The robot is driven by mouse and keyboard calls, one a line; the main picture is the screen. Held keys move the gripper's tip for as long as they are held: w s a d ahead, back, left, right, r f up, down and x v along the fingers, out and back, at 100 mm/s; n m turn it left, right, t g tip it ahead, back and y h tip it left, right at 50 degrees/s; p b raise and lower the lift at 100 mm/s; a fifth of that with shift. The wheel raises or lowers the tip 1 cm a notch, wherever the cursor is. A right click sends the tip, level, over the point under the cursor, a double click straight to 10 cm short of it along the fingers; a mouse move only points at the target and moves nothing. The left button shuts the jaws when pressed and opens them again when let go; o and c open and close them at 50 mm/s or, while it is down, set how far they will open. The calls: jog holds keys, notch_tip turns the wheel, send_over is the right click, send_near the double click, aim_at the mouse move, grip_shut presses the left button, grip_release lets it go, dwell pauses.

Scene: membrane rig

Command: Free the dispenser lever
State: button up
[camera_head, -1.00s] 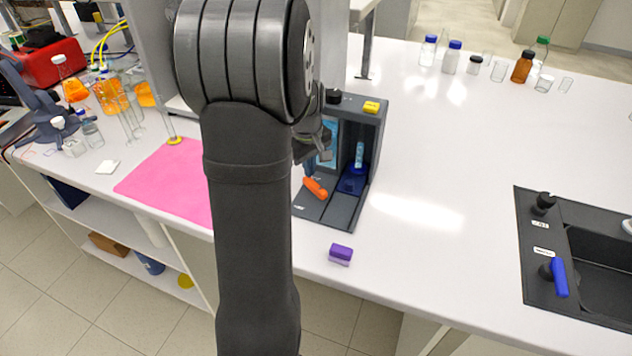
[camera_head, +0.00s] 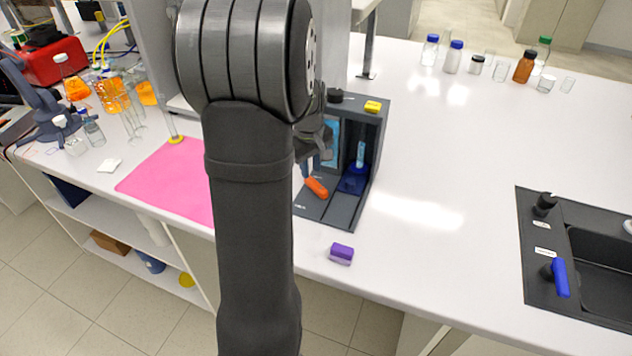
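The dark grey dispenser rig (camera_head: 376,135) stands on the white bench just right of my arm. An orange lever (camera_head: 317,187) sits low at its front left, slanting down to the right; its left end lies close to my arm. A light blue-capped vial (camera_head: 360,156) stands on a dark blue holder (camera_head: 353,182) inside the rig. My gripper (camera_head: 318,140) is at the rig's upper left, above the orange lever and apart from it. My arm covers much of the gripper, so its fingers are unclear. The rig's left side is partly hidden.
A purple block (camera_head: 341,254) lies on the bench in front of the rig. A yellow piece (camera_head: 372,106) and a black knob (camera_head: 335,96) top the rig. A pink mat (camera_head: 170,182) lies left. Bottles stand at the back; a sink (camera_head: 600,255) is right. The bench between is clear.

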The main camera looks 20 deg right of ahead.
aim_at(318, 182)
jog(key=o, duration=0.7)
jog(key=shift+d+r+m, duration=0.15)
jog(key=shift+r+m, duration=0.55)
jog(key=shift+m, duration=0.1)
jog(key=o, duration=0.9)
jog(key=r+m, duration=0.1)
jog(key=m, duration=0.1)
jog(key=r+m, duration=0.2)
jog(key=shift+s+d+r+m, duration=0.1)
jog(key=shift+d+r+m, duration=0.1)
jog(key=shift+m, duration=0.2)
jog(key=shift+c, duration=0.2)
notch_tip(318, 182, up, 9)
jog(key=s+m, duration=0.2)
jog(key=m, duration=1)
jog(key=shift+g, duration=0.3)
jog(key=f, duration=1.7)
jog(key=shift+w+d+f, duration=0.15)
jog(key=shift+d+f, duration=0.05)
jog(key=shift+f, duration=0.05)
jog(key=c, duration=1)
